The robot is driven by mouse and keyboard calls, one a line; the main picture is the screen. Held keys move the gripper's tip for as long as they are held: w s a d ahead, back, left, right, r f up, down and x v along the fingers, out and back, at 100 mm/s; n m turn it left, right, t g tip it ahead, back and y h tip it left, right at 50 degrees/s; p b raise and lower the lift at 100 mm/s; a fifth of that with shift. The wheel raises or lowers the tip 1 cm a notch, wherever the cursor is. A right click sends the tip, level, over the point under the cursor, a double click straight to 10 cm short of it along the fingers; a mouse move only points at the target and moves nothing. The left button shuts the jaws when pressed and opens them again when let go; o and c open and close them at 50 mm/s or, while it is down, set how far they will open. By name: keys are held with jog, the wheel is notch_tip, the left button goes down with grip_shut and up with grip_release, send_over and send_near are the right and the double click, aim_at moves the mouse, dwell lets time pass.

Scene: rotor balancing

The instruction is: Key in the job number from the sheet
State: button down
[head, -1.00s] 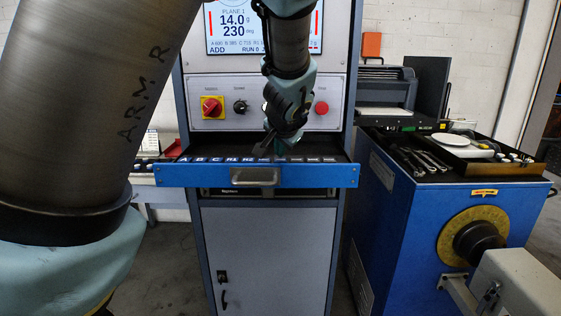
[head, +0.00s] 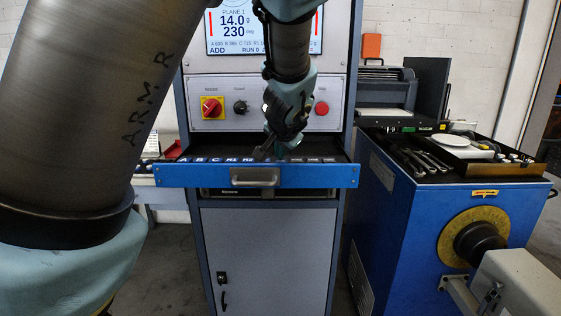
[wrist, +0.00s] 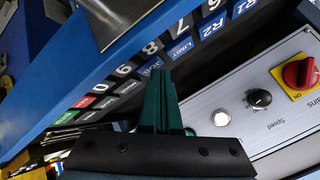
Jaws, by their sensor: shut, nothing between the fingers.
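The keypad drawer (head: 205,176) is pulled out below the control panel, with a blue front and a row of lettered keys, A, B, C, R1 and R2, along its left. My gripper (head: 265,155) is shut and empty, pointing down over the middle of the drawer. Its green fingers (wrist: 158,78) hide some keys; contact cannot be told. I cannot make out the job sheet.
The screen (head: 235,28) above reads 14.0 g, 230 deg. A red switch (head: 212,108), a black speed knob (head: 240,107) and a red button (head: 321,108) sit behind my gripper. A blue bench (head: 400,215) with tools stands right. The drawer handle (head: 255,178) projects forward.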

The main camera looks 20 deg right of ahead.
dwell(0.4)
jog(key=shift+r+p, duration=0.85)
notch_tip(320, 180, up, 5)
jog(key=p, duration=0.4)
jog(key=shift+p, duration=0.35)
dwell(1.9)
